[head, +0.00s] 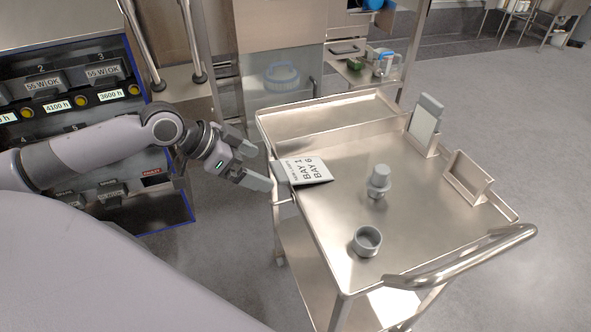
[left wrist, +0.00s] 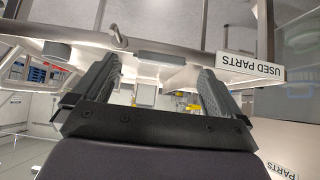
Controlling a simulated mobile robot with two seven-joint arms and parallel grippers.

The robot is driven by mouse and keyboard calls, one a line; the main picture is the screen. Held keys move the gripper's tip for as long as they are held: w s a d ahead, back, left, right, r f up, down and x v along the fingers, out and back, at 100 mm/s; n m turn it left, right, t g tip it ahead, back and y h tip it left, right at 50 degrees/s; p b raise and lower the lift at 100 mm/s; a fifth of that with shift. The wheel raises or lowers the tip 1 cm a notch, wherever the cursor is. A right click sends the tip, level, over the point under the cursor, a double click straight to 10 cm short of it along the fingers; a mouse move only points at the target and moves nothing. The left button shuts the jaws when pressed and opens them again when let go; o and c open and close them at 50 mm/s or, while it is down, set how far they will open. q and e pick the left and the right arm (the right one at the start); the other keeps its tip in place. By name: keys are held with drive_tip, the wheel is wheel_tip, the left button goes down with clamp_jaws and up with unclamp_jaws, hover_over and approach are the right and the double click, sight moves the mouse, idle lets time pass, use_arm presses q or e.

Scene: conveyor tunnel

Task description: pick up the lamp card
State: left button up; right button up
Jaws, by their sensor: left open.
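The lamp card (head: 303,171), a white card printed "BAY 1 BAY 6", lies at the left edge of the steel trolley top (head: 335,215). Its left end reaches the trolley's edge and seems to stick out a little. My left gripper (head: 257,166) is open just left of that end, its fingers pointing toward the card, with a small gap. In the left wrist view my open fingers (left wrist: 157,75) face the trolley edge, and a grey piece (left wrist: 160,58) shows beyond and between them; I cannot tell whether it is the card. My right gripper is not in view.
On the trolley stand a grey peg-like part (head: 378,181), a grey ring cup (head: 367,241), an upright holder with a panel (head: 425,122) and an empty frame (head: 468,177). A panel with labelled modules (head: 85,78) is at the left. A "USED PARTS" label (left wrist: 250,67) shows.

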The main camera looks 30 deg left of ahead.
sight(273, 173)
use_arm(q)
drive_tip(key=shift+x, duration=2.45)
drive_tip(key=shift+w+a, duration=0.1)
drive_tip(key=shift+w, duration=0.05)
drive_tip(key=shift+c, duration=0.3)
drive_tip(key=c, duration=1)
drive_tip(key=shift+c, duration=0.2)
drive_tip(key=shift+r, duration=0.1)
wheel_tip(273, 173, up, 20)
drive_tip(key=p, duration=0.2)
